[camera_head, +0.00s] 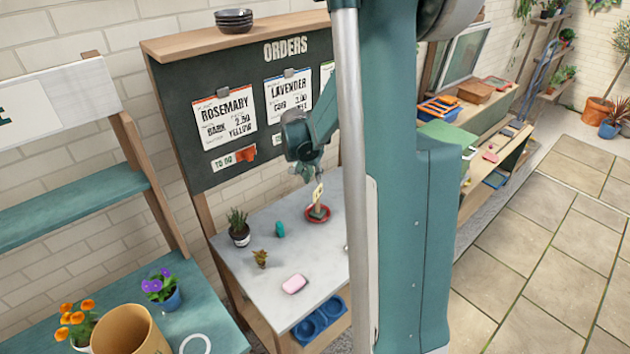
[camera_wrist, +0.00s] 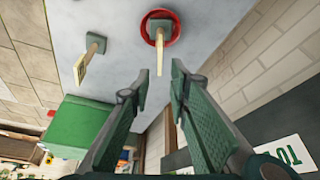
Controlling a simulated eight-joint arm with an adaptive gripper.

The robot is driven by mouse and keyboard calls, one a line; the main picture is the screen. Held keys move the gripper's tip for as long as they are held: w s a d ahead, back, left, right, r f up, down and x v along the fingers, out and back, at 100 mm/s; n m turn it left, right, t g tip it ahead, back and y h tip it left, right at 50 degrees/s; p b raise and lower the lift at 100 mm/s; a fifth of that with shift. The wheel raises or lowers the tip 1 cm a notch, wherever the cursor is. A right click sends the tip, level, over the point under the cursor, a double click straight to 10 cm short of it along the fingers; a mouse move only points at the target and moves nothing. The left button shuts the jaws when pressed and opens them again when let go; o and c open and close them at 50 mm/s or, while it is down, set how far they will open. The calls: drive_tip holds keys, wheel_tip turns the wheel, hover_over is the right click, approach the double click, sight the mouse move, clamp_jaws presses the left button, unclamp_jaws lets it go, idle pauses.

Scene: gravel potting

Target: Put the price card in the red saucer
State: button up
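The red saucer (camera_head: 327,219) lies on the pale table, left of my column in the head view. It also shows at the top of the wrist view (camera_wrist: 175,27). A price card (camera_head: 318,192) on a small grey-green base stands in it. In the wrist view this card (camera_wrist: 159,60) is seen nearly edge-on, its base inside the saucer rim. A second card (camera_wrist: 82,68) on a similar base stands on the table outside the saucer. My gripper (camera_wrist: 160,80) is open and empty above the saucer. The card's end lies near its fingertips, with gaps showing.
On the table (camera_head: 255,275) are a potted plant (camera_head: 239,230), a teal item (camera_head: 280,229), a small yellowish plant (camera_head: 260,258) and a pink block (camera_head: 295,284). A blue tray (camera_head: 318,318) sits below. The orders board (camera_head: 225,165) stands close behind my gripper. My column hides the table's right side.

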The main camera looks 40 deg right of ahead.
drive_tip(key=shift+v, duration=1.35)
drive_tip(key=s+a+r+n+t+y, duration=0.1)
drive_tip(key=s+a+r+n, duration=0.25)
drive_tip(key=a+r, duration=0.45)
drive_tip(key=s+a+r+n+t+y, duration=0.1)
drive_tip(key=s+a+r+n+t, duration=0.3)
drive_tip(key=a, duration=0.9)
drive_tip(key=s+a+r+n+y, duration=0.2)
drive_tip(key=s+a+n, duration=0.4)
drive_tip(key=s+a, duration=1)
drive_tip(key=shift+s+a+r, duration=0.3)
drive_tip(key=shift+s+r, duration=0.1)
drive_tip(key=shift+s, duration=0.1)
